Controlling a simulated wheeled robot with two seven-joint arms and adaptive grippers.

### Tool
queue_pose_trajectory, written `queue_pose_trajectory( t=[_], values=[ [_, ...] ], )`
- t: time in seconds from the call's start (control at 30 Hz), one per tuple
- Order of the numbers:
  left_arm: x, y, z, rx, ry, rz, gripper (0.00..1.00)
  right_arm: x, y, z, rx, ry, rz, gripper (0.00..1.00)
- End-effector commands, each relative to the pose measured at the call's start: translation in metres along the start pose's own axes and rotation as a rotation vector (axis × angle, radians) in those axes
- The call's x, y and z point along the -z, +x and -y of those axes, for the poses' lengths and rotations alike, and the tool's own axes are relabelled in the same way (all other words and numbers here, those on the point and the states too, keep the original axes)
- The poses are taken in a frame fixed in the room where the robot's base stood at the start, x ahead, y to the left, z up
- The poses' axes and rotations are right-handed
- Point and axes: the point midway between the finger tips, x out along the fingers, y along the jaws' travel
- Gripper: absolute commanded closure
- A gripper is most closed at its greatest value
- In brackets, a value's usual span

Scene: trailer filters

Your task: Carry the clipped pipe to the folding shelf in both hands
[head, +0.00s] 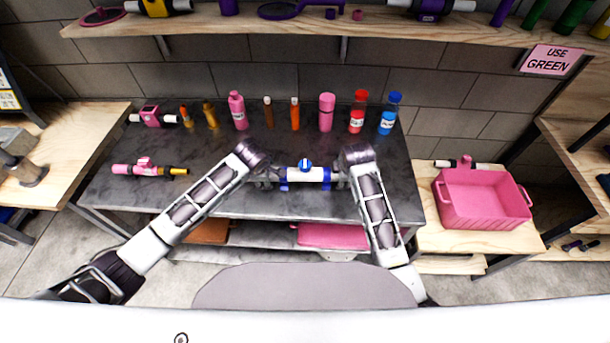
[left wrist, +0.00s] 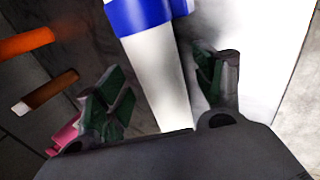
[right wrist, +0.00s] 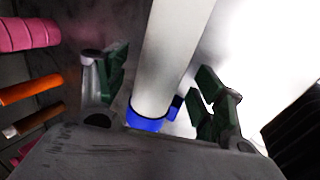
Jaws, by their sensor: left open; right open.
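The clipped pipe (head: 318,174) is white with blue parts and a round blue clip on top. It lies crosswise near the front of the dark table between my two grippers. My left gripper (head: 268,178) is at its left end; in the left wrist view the white pipe (left wrist: 157,85) with a blue band runs between the open fingers. My right gripper (head: 345,177) is at its right end; in the right wrist view the pipe (right wrist: 170,60), with a blue end, passes between the open fingers. I cannot tell which surface is the folding shelf.
Several bottles and tubes stand behind the pipe, including a pink bottle (head: 238,112) and a blue-capped one (head: 389,114). A pink pipe piece (head: 146,168) lies at left. A pink bin (head: 481,211) stands on a low wooden surface at right. A wooden wall shelf (head: 330,29) runs above.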

Motion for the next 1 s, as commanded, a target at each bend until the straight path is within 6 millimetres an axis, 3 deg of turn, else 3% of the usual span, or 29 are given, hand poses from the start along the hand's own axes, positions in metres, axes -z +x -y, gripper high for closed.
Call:
queue_pose_trajectory(
  t=[0.3, 0.7, 1.0],
  values=[
    [0.000, 0.020, 0.000, 0.000, -0.001, 0.000, 0.31, 0.000, 0.020, -0.001, -0.001, -0.001, 0.000, 0.31],
    [0.000, 0.022, 0.000, -0.001, -0.001, 0.000, 0.33, 0.000, 0.022, -0.001, -0.001, -0.001, 0.000, 0.33],
    [0.000, 0.022, 0.000, 0.000, 0.000, 0.000, 0.71, 0.000, 0.022, 0.000, -0.001, 0.000, 0.000, 0.71]
  ],
)
